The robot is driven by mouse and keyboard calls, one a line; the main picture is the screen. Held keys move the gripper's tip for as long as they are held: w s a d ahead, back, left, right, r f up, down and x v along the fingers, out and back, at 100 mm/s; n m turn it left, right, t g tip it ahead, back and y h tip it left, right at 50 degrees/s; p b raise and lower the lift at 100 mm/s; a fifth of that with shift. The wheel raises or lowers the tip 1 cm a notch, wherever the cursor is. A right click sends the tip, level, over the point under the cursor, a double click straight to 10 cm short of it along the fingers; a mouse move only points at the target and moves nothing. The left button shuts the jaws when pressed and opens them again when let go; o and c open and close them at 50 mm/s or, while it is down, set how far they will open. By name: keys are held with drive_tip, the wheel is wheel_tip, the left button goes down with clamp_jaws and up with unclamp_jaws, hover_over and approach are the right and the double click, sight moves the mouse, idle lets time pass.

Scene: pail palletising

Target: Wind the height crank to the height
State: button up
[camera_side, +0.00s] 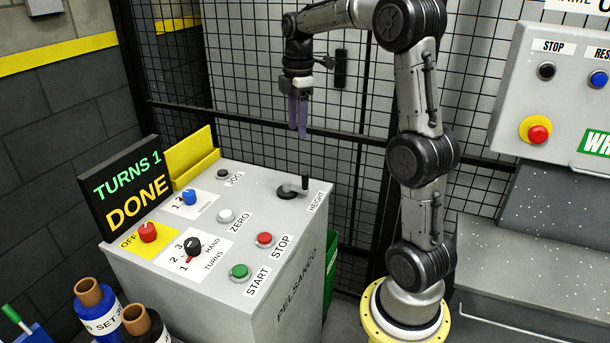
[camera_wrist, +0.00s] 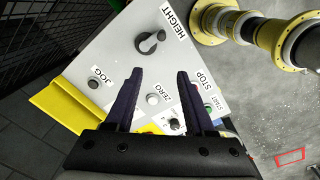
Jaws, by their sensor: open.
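The height crank (camera_side: 290,190) is a dark disc with an upright handle at the back right of the grey console top (camera_side: 245,190), beside the label HEIGHT. In the wrist view the crank (camera_wrist: 150,42) lies beyond my fingertips, near the HEIGHT label. My gripper (camera_side: 298,134) hangs above the console with its dark purple fingers pointing down, apart from the crank. In the wrist view my gripper (camera_wrist: 160,75) is open with nothing between its fingers. A display (camera_side: 125,190) on the console reads TURNS 1 and DONE.
The console also carries a JOG button (camera_side: 223,174), a ZERO button (camera_side: 226,215), a green START button (camera_side: 239,271), a red STOP button (camera_side: 264,239), a black turns selector (camera_side: 192,245) and a red OFF switch (camera_side: 148,232). A yellow holder (camera_side: 195,160) stands at the back edge. Mesh fencing is behind.

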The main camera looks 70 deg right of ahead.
sight(305, 173)
drive_tip(key=shift+m, duration=0.4)
drive_tip(key=f, duration=0.5)
drive_tip(key=d+f, duration=0.1)
drive_tip(key=f, duration=0.4)
drive_tip(key=s+d+f, duration=0.1)
drive_tip(key=f, duration=0.4)
drive_tip(key=shift+d+f, duration=0.1)
drive_tip(key=shift+f, duration=0.3)
clamp_jaws()
